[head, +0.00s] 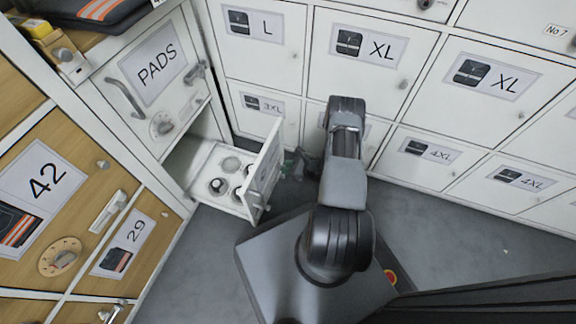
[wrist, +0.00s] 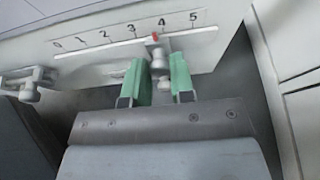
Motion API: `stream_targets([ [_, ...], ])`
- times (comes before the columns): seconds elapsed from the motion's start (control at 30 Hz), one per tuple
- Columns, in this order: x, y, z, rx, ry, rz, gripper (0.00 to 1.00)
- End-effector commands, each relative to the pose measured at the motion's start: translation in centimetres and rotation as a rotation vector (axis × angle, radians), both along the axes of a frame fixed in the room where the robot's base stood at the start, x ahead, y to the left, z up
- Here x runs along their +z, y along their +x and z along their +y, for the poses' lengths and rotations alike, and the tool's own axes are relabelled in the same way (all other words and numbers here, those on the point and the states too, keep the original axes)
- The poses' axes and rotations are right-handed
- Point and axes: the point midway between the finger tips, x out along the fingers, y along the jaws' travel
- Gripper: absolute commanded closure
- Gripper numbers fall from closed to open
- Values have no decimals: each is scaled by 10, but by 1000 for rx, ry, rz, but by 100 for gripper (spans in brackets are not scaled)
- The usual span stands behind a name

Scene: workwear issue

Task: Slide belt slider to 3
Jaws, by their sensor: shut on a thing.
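The belt slider (wrist: 158,62) is a pale knob on a white scale strip (wrist: 105,47) marked 0 to 5 in the wrist view. Its red pointer (wrist: 154,37) stands between 3 and 4, nearer 4. My gripper (wrist: 159,66) has green fingers, one on each side of the knob, and is shut on it. Exact finger contact is hard to make out. In the head view my gripper (head: 302,163) is low beside the open drawer's front, partly hidden by my arm; the scale does not show there.
The open drawer (head: 262,172) holds several round items and juts out beside my gripper. A PADS cabinet (head: 150,70) stands above it. White lockers (head: 375,58) line the back, wooden doors (head: 60,190) the left. Another knob (wrist: 25,80) sits left of the scale. Grey floor is clear at right.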

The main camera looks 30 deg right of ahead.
Motion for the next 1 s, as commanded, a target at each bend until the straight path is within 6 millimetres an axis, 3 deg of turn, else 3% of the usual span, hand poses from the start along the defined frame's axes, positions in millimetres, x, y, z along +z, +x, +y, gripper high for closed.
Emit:
stream_targets([
  [0.1,1,-12,13,3,3,5,100],
  [0.33,0,-12,13,2,1,2,100],
  [0.37,0,-12,13,2,1,2,76],
  [0.63,0,-12,13,2,2,1,51],
  [1.0,5,-14,9,7,1,1,51],
])
